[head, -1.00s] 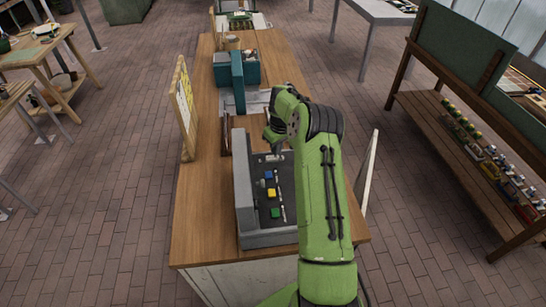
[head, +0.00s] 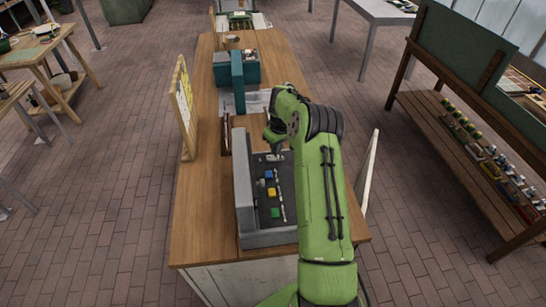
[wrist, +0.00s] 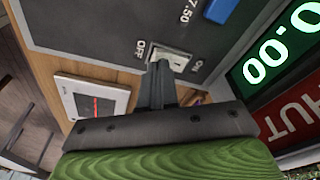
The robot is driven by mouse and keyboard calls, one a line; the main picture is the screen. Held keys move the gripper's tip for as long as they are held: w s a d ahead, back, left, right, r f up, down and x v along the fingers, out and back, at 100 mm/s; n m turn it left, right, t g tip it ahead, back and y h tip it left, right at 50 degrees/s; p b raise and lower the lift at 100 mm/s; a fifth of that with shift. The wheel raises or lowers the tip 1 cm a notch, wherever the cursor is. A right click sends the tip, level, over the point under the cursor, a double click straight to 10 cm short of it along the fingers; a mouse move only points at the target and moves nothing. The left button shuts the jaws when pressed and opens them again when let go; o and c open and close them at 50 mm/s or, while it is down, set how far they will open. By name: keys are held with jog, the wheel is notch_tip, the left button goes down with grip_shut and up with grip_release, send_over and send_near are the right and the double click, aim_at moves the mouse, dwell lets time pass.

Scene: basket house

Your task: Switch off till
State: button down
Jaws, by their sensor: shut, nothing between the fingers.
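The till (head: 262,238) is a grey machine with blue, yellow and green buttons on a dark panel, standing on the wooden counter. In the wrist view its dark panel (wrist: 95,25) carries a pale switch (wrist: 178,58) between the labels OFF and ON. A green display (wrist: 275,60) beside it is lit and reads 0.00. My gripper (wrist: 161,68) is shut and empty, with its fingertips at the switch, nearer the OFF side. They partly cover the switch; I cannot tell whether they touch it. In the head view my arm hides part of the till's right side.
A small white device with red lit text (wrist: 95,105) lies beside the till. A wooden-framed board (head: 184,108) stands to the left on the counter (head: 205,215), and teal boxes (head: 238,70) stand behind. The counter's front left is bare.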

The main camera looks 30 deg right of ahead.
jog(key=shift+f+b, duration=0.45)
jog(key=shift+f, duration=0.25)
notch_tip(320, 180, up, 7)
jog(key=p, duration=0.4)
jog(key=shift+r+p, duration=0.1)
jog(key=shift+p, duration=0.2)
dwell(0.4)
